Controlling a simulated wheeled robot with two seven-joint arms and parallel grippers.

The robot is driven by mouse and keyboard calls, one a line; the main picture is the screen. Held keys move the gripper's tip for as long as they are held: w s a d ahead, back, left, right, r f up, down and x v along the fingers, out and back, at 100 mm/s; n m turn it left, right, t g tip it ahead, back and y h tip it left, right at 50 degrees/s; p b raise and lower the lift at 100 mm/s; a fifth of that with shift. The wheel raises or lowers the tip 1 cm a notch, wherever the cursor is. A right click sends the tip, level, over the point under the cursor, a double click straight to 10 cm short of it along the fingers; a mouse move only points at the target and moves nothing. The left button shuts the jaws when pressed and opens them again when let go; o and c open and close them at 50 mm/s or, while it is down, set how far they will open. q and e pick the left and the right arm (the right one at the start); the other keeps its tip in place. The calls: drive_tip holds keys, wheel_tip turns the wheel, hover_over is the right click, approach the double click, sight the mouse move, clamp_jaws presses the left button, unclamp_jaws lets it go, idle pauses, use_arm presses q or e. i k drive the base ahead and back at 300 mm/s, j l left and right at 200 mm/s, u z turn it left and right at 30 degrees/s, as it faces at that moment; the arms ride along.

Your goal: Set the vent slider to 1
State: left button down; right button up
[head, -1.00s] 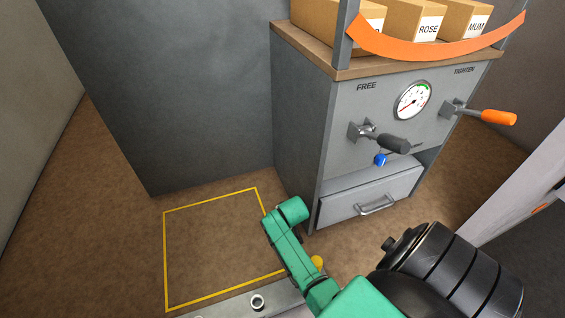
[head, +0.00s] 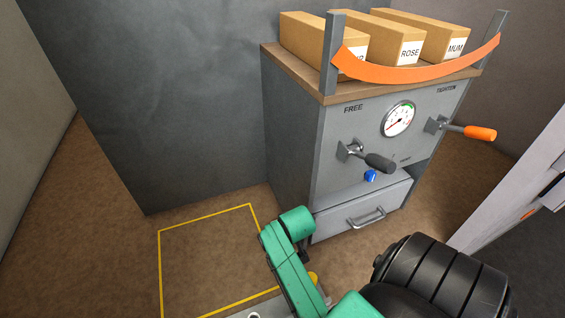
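No part marked as the vent slider can be made out for sure. A small blue knob (head: 370,176) sits low on the front of the grey cabinet (head: 345,135), just above the drawer (head: 362,210). A small label (head: 405,160) near it is too small to read, and no numbered scale is legible. My green arm links (head: 284,262) rise at the bottom centre, in front of the cabinet's lower left. Neither gripper's fingers show in the head view.
A dark-handled lever (head: 378,162) under FREE and an orange-handled lever (head: 480,133) under TIGHTEN stick out beside a round gauge (head: 398,118). Boxes (head: 400,40) stand on top behind an orange strap (head: 420,73). A yellow floor outline (head: 159,265) encloses bare floor at left.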

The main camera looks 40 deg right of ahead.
sight(370, 175)
drive_tip(key=k+j, duration=0.3)
drive_tip(key=k, duration=0.15)
drive_tip(key=k+j, duration=0.3)
drive_tip(key=k, duration=0.2)
